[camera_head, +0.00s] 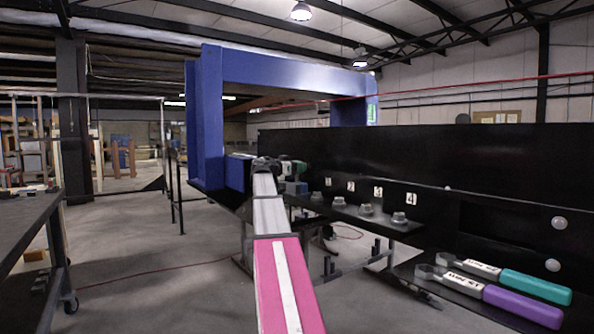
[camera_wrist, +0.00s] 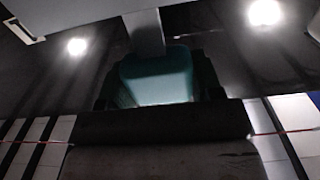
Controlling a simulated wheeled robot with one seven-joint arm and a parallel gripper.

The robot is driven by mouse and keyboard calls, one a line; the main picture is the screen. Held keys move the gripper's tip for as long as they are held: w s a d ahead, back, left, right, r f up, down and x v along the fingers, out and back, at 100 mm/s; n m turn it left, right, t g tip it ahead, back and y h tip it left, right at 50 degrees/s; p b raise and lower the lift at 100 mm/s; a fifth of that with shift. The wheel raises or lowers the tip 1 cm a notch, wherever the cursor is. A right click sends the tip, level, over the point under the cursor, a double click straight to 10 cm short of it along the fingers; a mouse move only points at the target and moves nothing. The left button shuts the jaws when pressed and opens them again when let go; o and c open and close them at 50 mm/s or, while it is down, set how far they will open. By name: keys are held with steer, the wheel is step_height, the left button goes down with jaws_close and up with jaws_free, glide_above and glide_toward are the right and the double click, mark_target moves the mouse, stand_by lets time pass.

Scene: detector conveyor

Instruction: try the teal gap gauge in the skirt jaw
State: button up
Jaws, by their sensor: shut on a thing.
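My gripper (camera_wrist: 158,90) is shut on a teal-green block-like part (camera_wrist: 157,72), which shows between its fingers in the wrist view. In the head view my gripper is small and dark, at the far end of my arm, with green parts (camera_head: 297,187) beside it; the held thing's full shape is hidden. A gauge with a teal handle (camera_head: 535,285) and a white label lies on the low shelf at right. A gauge with a purple handle (camera_head: 522,305) lies in front of it. I cannot make out the skirt jaw.
A blue arch (camera_head: 205,115) stands beyond my gripper. A black shelf (camera_head: 330,217) carries several metal pieces (camera_head: 367,210) below number plates, against a long black wall (camera_head: 420,155). A dark wheeled table (camera_head: 30,225) stands at left. The floor between is open.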

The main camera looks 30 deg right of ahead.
steer(key=shift+r, duration=1.65)
